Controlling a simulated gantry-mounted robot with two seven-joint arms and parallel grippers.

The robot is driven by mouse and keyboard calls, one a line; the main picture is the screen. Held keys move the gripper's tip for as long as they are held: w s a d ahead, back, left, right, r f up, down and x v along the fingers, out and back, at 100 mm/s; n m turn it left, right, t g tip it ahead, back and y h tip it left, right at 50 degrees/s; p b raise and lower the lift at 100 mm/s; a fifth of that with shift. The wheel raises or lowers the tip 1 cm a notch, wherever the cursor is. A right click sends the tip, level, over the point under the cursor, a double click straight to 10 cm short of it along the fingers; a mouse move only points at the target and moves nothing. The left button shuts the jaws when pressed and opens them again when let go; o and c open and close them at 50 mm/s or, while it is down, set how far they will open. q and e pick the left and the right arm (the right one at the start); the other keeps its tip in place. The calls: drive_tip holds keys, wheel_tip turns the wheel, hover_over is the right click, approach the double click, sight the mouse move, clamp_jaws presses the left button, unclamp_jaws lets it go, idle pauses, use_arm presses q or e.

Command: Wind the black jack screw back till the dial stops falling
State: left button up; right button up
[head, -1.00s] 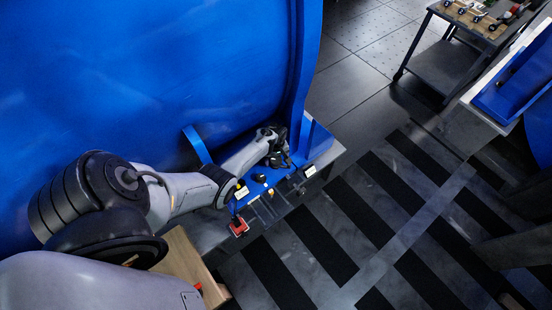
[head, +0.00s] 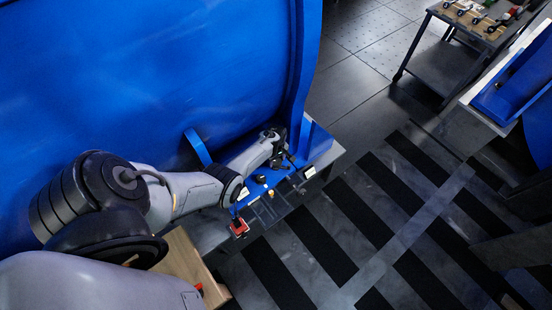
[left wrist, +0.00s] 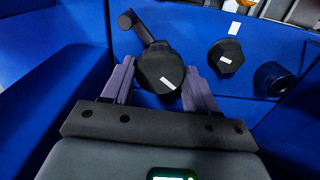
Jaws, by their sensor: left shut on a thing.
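The black jack screw (left wrist: 160,66) shows in the left wrist view as a round black head with a crank arm and a small knob pointing up and left. A white mark is on its face. My left gripper (left wrist: 159,80) has one finger on each side of this head and is shut on it. In the head view my left gripper (head: 281,156) is at the blue panel by the large blue housing, and the screw is hidden there. I cannot make out a dial reading. My right gripper is not in view.
Right of the screw, the blue panel carries a black hexagonal knob (left wrist: 226,57) and a black round knob (left wrist: 274,79). A red block (head: 239,227) is at the panel's near end. A tool cart (head: 444,62) stands far right; striped floor lies between.

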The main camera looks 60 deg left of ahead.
use_arm(q)
drive_tip(key=n, duration=0.5)
drive_tip(key=shift+w+n, duration=0.1)
drive_tip(key=shift+n, duration=0.2)
drive_tip(key=n, duration=0.3)
drive_tip(key=shift+n, duration=0.3)
drive_tip(key=shift+n+b, duration=0.7)
drive_tip(key=shift+n, duration=1.3)
drive_tip(key=o, duration=1.1)
drive_tip(key=shift+c, duration=0.2)
drive_tip(key=shift+r, duration=0.1)
